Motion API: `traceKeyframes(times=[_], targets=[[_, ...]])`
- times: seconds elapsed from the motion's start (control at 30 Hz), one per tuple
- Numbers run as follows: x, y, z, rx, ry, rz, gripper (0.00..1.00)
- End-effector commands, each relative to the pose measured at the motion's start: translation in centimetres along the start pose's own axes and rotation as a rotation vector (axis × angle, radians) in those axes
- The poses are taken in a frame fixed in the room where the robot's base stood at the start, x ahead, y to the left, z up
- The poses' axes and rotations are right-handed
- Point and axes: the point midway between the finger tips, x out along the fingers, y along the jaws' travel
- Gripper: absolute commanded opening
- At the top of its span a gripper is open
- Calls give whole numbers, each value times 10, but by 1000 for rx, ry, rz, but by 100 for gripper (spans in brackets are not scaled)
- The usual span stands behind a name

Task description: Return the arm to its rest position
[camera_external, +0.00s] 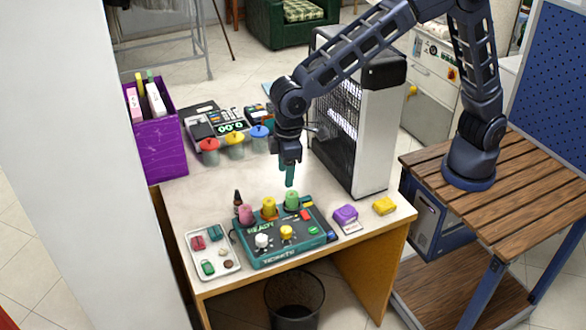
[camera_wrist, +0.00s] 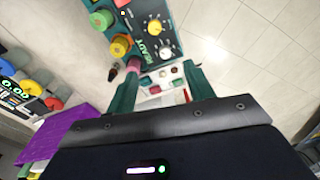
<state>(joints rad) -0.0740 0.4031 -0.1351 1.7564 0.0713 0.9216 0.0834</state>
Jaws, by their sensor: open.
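My arm (camera_external: 355,50) rises from its base on the wooden table and arches over to the left above the desk. My gripper (camera_external: 289,180) points down above the desk, just behind the teal control box (camera_external: 285,240) with its coloured knobs. In the wrist view the two teal fingers of my gripper (camera_wrist: 158,92) stand apart with nothing held between them. Past the fingers, the small white tray (camera_wrist: 151,104) with its small coloured items shows in part. The control box also shows at the top of the wrist view (camera_wrist: 140,15).
A tall heater-like unit (camera_external: 371,140) stands on the desk right of my gripper. A purple file holder (camera_external: 160,150) is at the back left. Purple (camera_external: 345,214) and yellow (camera_external: 384,206) blocks lie at the right. A wooden table (camera_external: 500,205) carries my base. A bin (camera_external: 295,300) is below.

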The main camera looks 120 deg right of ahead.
Motion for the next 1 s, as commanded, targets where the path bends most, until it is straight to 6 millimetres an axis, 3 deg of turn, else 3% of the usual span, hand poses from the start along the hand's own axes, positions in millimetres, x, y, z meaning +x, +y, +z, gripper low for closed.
traceKeyframes(times=[0.03,0.2,0.5,0.8,1.0], targets=[[-16,2,11,-3,12,-6,53],[-58,7,49,-15,41,-21,53],[-117,15,123,-43,95,-43,53],[-159,24,202,-74,151,-54,53],[-176,31,256,-94,188,-57,53]])
